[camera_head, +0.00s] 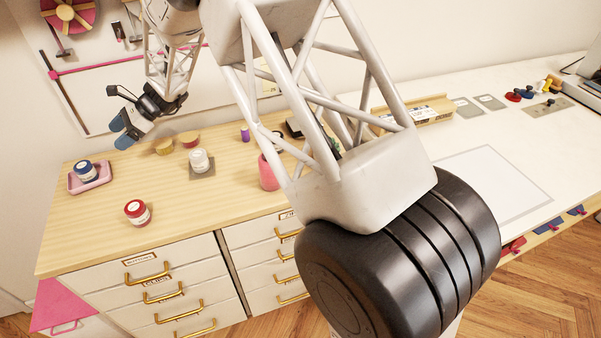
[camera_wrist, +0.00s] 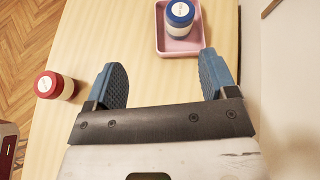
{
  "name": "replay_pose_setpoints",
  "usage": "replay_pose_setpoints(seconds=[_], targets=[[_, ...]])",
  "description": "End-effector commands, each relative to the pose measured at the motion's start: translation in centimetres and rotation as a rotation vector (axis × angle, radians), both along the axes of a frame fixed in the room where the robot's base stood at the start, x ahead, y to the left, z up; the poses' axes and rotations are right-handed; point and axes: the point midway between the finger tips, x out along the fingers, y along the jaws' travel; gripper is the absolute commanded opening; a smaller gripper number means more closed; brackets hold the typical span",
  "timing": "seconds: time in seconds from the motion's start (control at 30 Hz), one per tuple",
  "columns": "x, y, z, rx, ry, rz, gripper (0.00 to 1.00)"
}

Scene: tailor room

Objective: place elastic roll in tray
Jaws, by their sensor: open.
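A pink tray (camera_head: 76,187) sits at the left of the wooden counter and holds a blue-lidded jar (camera_head: 85,171). The wrist view shows the tray (camera_wrist: 162,42) and the jar (camera_wrist: 179,18) beyond the fingers. Two low round yellowish things, one at left (camera_head: 164,147) and one with a reddish top (camera_head: 190,139), lie at the back; I cannot tell whether either is the elastic roll. My gripper (camera_head: 124,130) is above the back left of the counter. Its blue fingers (camera_wrist: 163,82) are open, with nothing between them.
A red-lidded jar (camera_head: 137,212) stands near the front edge. A white jar (camera_head: 199,160) stands on a grey square. A pink cup (camera_head: 268,172) and purple spool (camera_head: 245,134) are farther right. The wall is close behind. My arm hides part of the counter.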

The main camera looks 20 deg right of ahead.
Motion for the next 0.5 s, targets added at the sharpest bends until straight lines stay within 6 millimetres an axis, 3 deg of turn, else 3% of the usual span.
replay_pose_setpoints(seconds=[0.2, 0.5], targets=[[-4.0, -4.8, 4.3, -0.083, -0.142, 0.078, 0.78], [-10.4, -11.6, 8.9, -0.212, -0.337, 0.204, 0.78]])
